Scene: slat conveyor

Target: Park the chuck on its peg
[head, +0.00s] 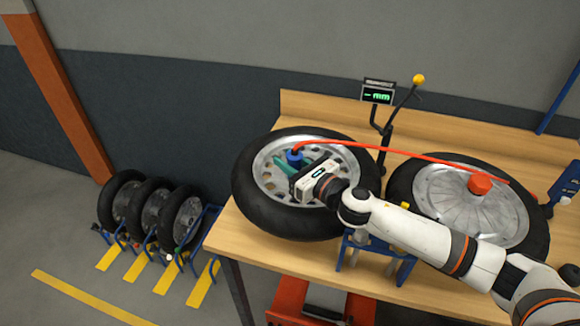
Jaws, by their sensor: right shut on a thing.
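The chuck (294,157) is a small blue piece at the left end of a red hose (400,153). It is over the left wheel's spoked rim, near the hub. My right gripper (287,165) reaches in from the right with its teal fingers at the chuck, and is shut on it. The fingers and gripper body hide the chuck's lower part, so I cannot tell whether it touches the wheel. A blue bracket (563,190) stands at the right edge, partly cut off; I cannot make out a peg on it for certain. My left gripper is not in view.
The left wheel (250,205) and right wheel (425,185) lie flat on the wooden bench (310,105). A red knob (480,183) sits on the right wheel. A gauge display (378,94) and yellow-knobbed lever (419,79) stand behind. Several wheels (152,212) stand on the floor.

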